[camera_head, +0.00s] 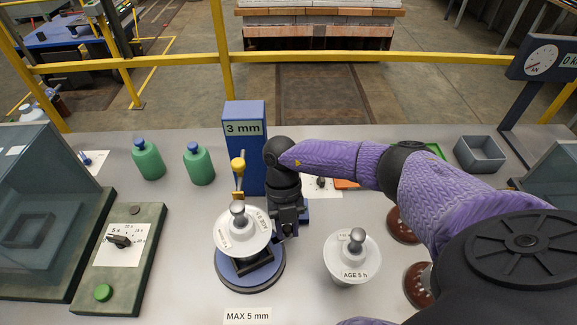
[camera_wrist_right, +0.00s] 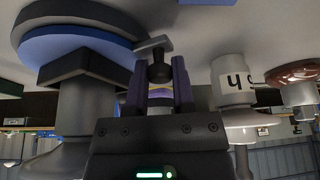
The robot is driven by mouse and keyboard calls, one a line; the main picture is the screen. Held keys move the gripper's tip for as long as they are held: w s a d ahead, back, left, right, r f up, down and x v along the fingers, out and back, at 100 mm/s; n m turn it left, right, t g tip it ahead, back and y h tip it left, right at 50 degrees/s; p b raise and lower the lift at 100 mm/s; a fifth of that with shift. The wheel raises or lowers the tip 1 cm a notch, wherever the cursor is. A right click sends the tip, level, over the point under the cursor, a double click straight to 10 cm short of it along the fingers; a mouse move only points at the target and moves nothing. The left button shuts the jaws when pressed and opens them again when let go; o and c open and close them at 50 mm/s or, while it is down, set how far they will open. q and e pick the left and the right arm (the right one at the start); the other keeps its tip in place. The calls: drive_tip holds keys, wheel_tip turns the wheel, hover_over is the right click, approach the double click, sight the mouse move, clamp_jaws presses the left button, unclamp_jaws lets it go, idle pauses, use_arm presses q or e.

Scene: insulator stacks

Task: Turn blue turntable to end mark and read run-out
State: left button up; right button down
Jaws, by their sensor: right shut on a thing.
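The blue turntable (camera_head: 250,284) stands at the front centre of the bench, with a white insulator (camera_head: 230,238) on it, capped by a grey metal pin. A blue post (camera_head: 243,112) behind it carries a "3 mm" readout and a yellow-topped probe (camera_head: 238,166) beside the insulator. My right gripper (camera_head: 285,232) is at the turntable's right side, pointing down. In the right wrist view, the turntable's blue rim (camera_wrist_right: 85,50) shows, and the fingers (camera_wrist_right: 160,85) are shut on a dark knob (camera_wrist_right: 159,68) on a grey crank arm (camera_wrist_right: 153,45). My left gripper is out of view.
A second insulator (camera_head: 352,262) labelled "AGE 5 h" stands right of the turntable. Brown insulators (camera_head: 402,230) lie near my right arm. A timer box (camera_head: 120,255) is at left, with green bottles (camera_head: 148,160) behind. A "MAX 5 mm" label (camera_head: 247,316) lies in front.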

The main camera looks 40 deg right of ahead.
drive_tip(key=shift+w+n, duration=0.3)
idle(0.5)
drive_tip(key=shift+c, duration=2.3)
unclamp_jaws()
drive_tip(key=p+v, duration=0.1)
drive_tip(key=v, duration=0.9)
drive_tip(key=shift+a, duration=0.1)
